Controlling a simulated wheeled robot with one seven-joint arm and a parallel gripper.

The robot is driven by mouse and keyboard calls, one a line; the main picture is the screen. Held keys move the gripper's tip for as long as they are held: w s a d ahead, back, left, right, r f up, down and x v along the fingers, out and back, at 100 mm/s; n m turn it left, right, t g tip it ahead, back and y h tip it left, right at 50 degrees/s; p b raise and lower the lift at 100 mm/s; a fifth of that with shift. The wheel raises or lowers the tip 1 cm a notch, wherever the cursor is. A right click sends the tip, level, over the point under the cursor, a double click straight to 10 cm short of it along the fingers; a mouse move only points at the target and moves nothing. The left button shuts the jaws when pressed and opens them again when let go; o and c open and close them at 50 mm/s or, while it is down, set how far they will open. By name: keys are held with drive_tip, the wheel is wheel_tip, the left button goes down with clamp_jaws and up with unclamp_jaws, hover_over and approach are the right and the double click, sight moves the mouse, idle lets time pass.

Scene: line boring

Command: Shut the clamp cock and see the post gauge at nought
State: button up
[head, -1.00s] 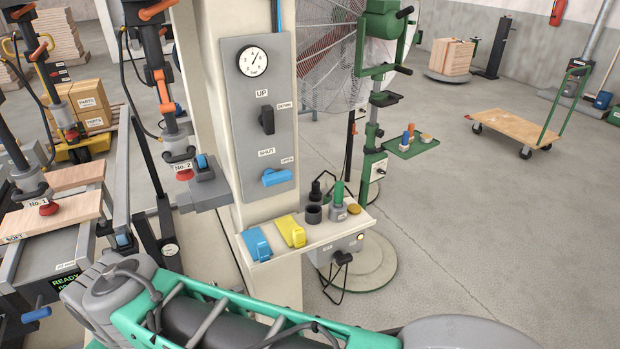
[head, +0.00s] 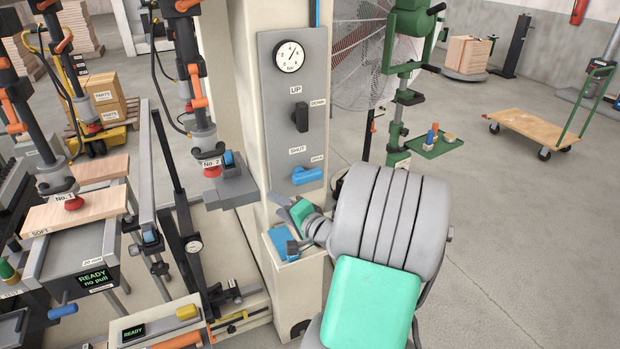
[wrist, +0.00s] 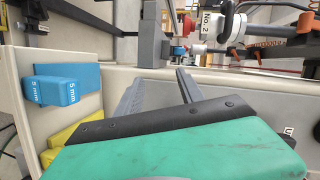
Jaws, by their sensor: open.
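The clamp cock (head: 306,175) is a blue lever low on the grey panel of the cream post. It lies nearly level, its free end to the right below the OPEN label; the SHUT label is above its left end. The round white post gauge (head: 289,56) sits at the panel top; its needle leans up and right, and its figures are too small to read. My gripper (wrist: 158,88) is open and empty, its two grey fingers apart in the wrist view. In the head view it is just below the cock, partly hidden by my arm. The wrist view does not show the cock.
A black UP/DOWN knob (head: 296,115) stands upright above the cock. A blue 5 mm block (wrist: 68,85) sits on the post's shelf near my gripper, with yellow pieces beside it. The No. 2 clamp (head: 212,165) hangs left of the panel.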

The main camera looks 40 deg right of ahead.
sight(309, 179)
drive_tip(key=s+d+r+m+t+h, duration=0.2)
drive_tip(key=s+d+m+h, duration=0.35)
drive_tip(key=d, duration=0.45)
drive_tip(key=shift+y, duration=0.35)
drive_tip(key=p+x, duration=0.1)
drive_tip(key=x, duration=0.3)
drive_tip(key=p+x, duration=0.1)
drive_tip(key=x, duration=0.3)
drive_tip(key=shift+w+a+f, duration=0.1)
drive_tip(key=shift+w+a, duration=0.1)
drive_tip(key=shift+w, duration=0.05)
drive_tip(key=shift+c, duration=0.4)
clamp_jaws()
